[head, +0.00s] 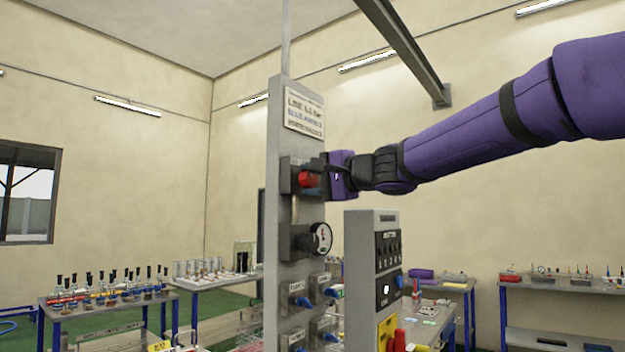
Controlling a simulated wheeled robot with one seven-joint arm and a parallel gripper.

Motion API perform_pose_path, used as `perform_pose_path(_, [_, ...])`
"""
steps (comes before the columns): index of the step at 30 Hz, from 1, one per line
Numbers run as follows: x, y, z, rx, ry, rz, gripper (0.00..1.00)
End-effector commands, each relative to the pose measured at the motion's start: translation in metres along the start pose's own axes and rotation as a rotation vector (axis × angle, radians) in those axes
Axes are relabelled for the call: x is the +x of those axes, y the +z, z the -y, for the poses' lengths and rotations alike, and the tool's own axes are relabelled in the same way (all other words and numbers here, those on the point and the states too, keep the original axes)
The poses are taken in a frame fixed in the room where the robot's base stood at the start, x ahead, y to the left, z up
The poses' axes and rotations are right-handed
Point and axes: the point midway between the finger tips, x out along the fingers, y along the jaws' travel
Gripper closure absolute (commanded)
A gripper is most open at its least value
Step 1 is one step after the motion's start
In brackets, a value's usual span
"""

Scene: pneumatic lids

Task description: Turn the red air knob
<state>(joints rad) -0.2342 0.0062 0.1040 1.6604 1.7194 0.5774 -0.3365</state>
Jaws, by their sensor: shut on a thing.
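The red air knob (306,180) sits on the upper part of a tall grey panel (282,130), below a printed sign. My gripper (318,172) comes in from the right on my purple arm, its jaws at the knob and shut on it. The gripper's body hides part of the knob, and its exact angle is hard to tell.
A round gauge (321,238) sits below the knob, with blue-handled valves (302,301) lower down. A grey control box (374,270) stands just right of the panel. Benches with bottles (110,290) and other items line the room behind.

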Motion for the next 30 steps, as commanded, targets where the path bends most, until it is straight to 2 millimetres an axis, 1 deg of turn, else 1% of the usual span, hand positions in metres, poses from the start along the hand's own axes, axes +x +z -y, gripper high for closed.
perform_pose_path(3, [0.0001, 0.0001, -0.0015, -0.064, 0.003, 0.0, 0.81])
perform_pose_path(10, [0.0002, 0.0002, -0.0018, -0.143, 0.003, 0.001, 0.81])
perform_pose_path(27, [0.0003, 0.0003, -0.0022, -0.171, 0.004, 0.001, 0.81])
perform_pose_path(28, [0.0003, 0.0003, -0.0022, -0.171, 0.004, 0.001, 0.51])
perform_pose_path(29, [0.0003, 0.0003, -0.002, -0.171, 0.003, 0.001, 0.44])
perform_pose_path(30, [0.0003, 0.0003, -0.0018, -0.171, 0.003, 0.001, 0.35])
